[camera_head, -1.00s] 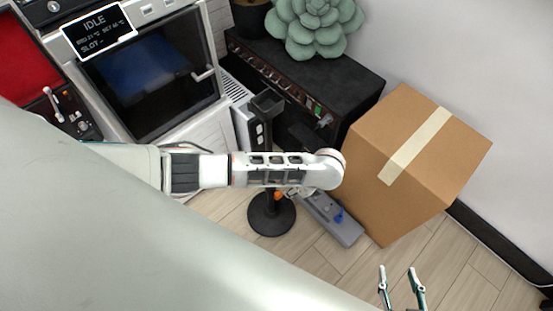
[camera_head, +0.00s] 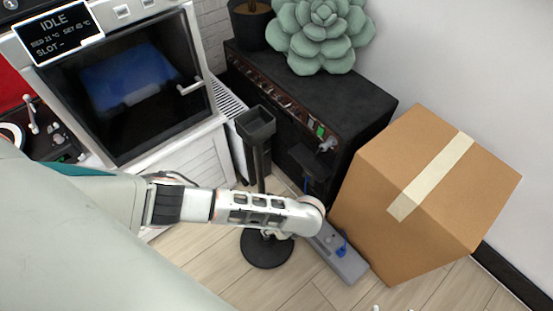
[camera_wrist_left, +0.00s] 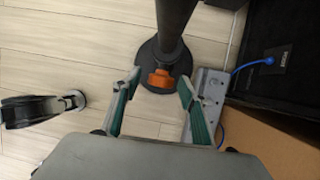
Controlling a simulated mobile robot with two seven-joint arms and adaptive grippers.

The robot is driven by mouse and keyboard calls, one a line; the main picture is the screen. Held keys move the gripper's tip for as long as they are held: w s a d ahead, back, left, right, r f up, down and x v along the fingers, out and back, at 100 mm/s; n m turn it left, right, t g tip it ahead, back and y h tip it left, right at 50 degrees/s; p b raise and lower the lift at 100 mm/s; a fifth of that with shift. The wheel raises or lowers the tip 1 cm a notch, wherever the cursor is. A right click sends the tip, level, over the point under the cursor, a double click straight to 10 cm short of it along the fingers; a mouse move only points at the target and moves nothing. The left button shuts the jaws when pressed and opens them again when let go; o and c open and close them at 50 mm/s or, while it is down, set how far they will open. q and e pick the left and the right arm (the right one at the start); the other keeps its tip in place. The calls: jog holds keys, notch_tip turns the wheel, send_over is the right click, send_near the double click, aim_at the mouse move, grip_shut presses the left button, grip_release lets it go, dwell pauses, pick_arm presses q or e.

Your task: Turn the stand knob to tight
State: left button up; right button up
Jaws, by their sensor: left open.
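The black stand has a tray-like top (camera_head: 256,124), an upright pole and a round base (camera_head: 266,250) on the floor. My left arm crosses in front of the pole in the head view and hides the knob there. In the left wrist view the orange knob (camera_wrist_left: 161,79) sits low on the pole (camera_wrist_left: 172,25), above the base. My left gripper (camera_wrist_left: 160,86) is open, its two green-edged fingers on either side of the knob, with gaps visible. Whether it is level with the knob in depth is unclear. Only tiny tips of my right gripper (camera_head: 377,308) show at the bottom edge.
A grey power strip (camera_head: 340,262) with a blue plug lies right of the base. A cardboard box (camera_head: 400,240) and a black amplifier (camera_head: 345,95) stand close behind. An oven-like machine (camera_head: 130,80) is at left. Wooden floor (camera_head: 300,285) is clear in front.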

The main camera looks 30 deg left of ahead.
pick_arm(q)
jog(key=shift+r, duration=0.1)
jog(key=c, duration=1.1)
